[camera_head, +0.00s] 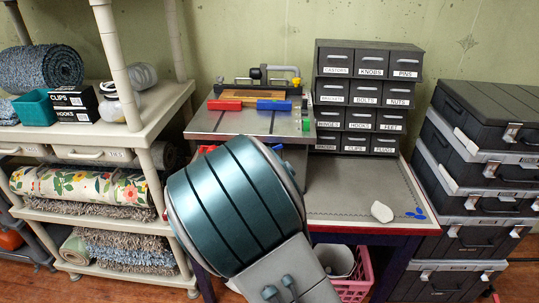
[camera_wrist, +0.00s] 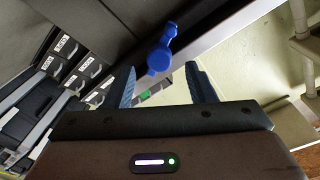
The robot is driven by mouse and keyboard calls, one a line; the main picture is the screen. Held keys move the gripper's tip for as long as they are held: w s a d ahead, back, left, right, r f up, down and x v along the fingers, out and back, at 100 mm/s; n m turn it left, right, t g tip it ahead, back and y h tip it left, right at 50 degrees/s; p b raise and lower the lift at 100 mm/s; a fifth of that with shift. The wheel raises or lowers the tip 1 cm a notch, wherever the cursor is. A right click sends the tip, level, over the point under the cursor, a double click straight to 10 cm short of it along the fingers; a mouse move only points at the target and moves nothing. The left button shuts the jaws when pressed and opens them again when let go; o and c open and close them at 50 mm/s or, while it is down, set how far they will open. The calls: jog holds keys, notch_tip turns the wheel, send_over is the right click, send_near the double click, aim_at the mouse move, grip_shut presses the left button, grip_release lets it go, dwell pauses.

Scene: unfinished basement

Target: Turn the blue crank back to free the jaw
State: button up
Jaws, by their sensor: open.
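The blue crank (camera_wrist: 160,52) shows in the wrist view, with a rounder end toward me and a narrower end pointing away, against a dark grey surface. My gripper (camera_wrist: 160,67) is open, with one finger on each side of the crank's near end. I cannot tell whether either finger touches it. In the head view my own arm covers the gripper and the crank. A grey-topped bench machine (camera_head: 232,121) stands behind my arm, with a red block (camera_head: 225,104) and a blue block (camera_head: 274,105) along it. I cannot make out the jaw.
A labelled drawer cabinet (camera_head: 362,100) stands on the workbench (camera_head: 335,190), right of the machine. A pale lump (camera_head: 381,212) and small blue pieces (camera_head: 416,215) lie near its front edge. Stacked black cases (camera_head: 480,150) stand right, a shelf (camera_head: 150,125) left, a pink basket (camera_head: 358,278) below.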

jog(key=w, duration=0.5)
jog(key=shift+d, duration=0.2)
jog(key=c, duration=1)
jog(key=shift+o, duration=0.2)
jog(key=shift+s, duration=0.1)
jog(key=shift+n, duration=0.3)
